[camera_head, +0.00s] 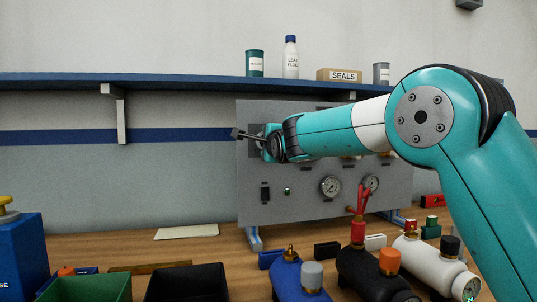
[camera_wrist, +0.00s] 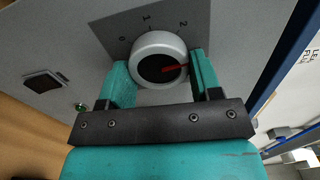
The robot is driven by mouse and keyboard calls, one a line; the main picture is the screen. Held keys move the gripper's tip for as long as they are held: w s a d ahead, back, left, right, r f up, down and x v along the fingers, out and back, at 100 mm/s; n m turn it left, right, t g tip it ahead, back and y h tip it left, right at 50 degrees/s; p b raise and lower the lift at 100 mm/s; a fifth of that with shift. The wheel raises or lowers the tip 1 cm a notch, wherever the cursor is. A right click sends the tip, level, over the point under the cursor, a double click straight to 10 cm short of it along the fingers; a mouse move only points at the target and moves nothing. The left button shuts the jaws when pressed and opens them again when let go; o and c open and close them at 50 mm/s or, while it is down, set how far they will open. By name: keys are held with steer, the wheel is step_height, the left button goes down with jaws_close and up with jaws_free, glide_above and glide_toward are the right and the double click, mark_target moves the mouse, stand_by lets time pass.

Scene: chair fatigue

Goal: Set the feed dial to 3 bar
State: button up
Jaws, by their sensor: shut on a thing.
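The feed dial (camera_wrist: 149,47), a round knob with a silver rim, a black face and a red pointer, is on the grey panel in the wrist view. The marks 0, 1 and 2 show around it. The red pointer aims right, past the 2 and toward the right finger; any mark there is hidden. My gripper (camera_wrist: 160,72) is shut on the dial, one teal finger on each side. In the head view my gripper (camera_head: 268,143) is at the upper left of the panel (camera_head: 300,212) and hides the dial.
The panel also carries a black switch (camera_head: 265,192), a small green lamp (camera_wrist: 80,106) and gauges (camera_head: 331,187). Bottles and valves, including a black cylinder (camera_head: 365,275), crowd the bench in front. A blue shelf (camera_head: 180,80) runs above.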

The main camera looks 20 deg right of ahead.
steer(key=shift+f+m+b, duration=0.1)
steer(key=shift+m+b, duration=0.4)
steer(key=shift+m, duration=0.1)
steer(key=o, duration=0.9)
steer(key=s+b, duration=0.4)
steer(key=s, duration=1.3)
steer(key=shift+s, duration=0.2)
